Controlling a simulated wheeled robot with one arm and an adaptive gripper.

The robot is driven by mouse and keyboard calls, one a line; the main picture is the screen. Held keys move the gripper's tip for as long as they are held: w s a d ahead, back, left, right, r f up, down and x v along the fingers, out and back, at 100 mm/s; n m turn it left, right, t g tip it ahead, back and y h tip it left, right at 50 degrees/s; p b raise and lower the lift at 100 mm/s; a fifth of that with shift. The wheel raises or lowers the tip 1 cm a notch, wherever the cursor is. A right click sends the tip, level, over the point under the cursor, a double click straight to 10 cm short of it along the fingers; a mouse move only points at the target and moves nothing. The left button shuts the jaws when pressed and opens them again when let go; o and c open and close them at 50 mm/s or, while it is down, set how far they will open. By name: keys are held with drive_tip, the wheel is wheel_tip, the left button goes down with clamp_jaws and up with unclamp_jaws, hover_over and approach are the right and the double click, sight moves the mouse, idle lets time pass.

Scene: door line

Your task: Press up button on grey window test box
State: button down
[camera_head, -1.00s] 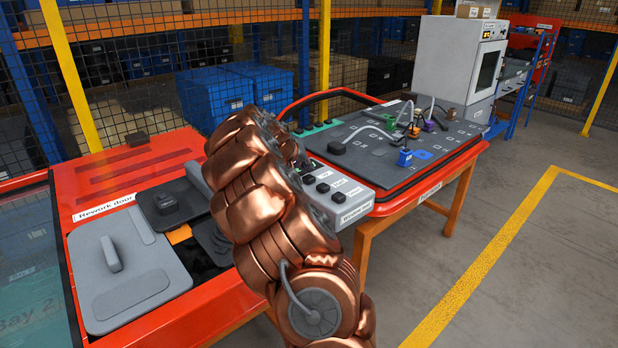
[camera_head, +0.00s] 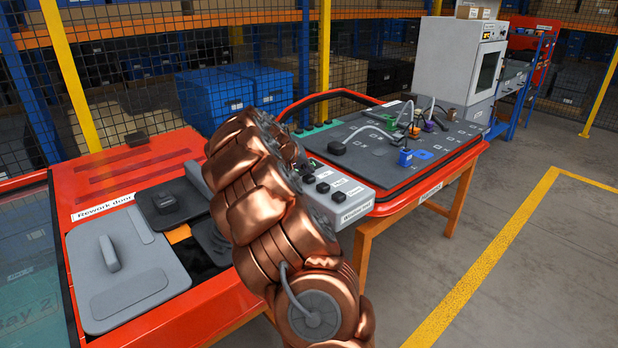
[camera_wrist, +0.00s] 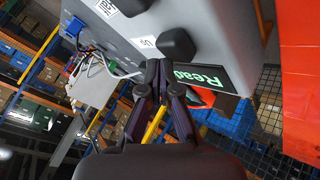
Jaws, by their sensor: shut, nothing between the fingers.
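The grey window test box (camera_head: 345,208) stands at the front left edge of the right-hand red door, with a row of black buttons on top. In the wrist view the grey box (camera_wrist: 215,20) fills the upper middle. A white "Up" label (camera_wrist: 148,42) sits beside a black button (camera_wrist: 178,45), and a screen with green "Read…" text (camera_wrist: 205,78) is close by. My gripper (camera_wrist: 157,68) is shut and empty, its tips just beside this button and label. I cannot tell whether they touch. In the head view my copper arm hides the gripper and part of the box.
The red rework door (camera_head: 250,285) with a grey panel (camera_head: 125,270) lies to the left of my arm. The right-hand door panel (camera_head: 400,150) carries cables and coloured connectors. A grey cabinet (camera_head: 455,60) stands behind. Open floor (camera_head: 560,270) lies at the right.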

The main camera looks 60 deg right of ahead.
sight(308, 176)
drive_tip(key=shift+f+b, duration=0.5)
drive_tip(key=shift+f, duration=0.15)
idle(0.7)
drive_tip(key=shift+r, duration=1.05)
drive_tip(key=shift+r+p, duration=0.95)
drive_tip(key=shift+r, duration=1.55)
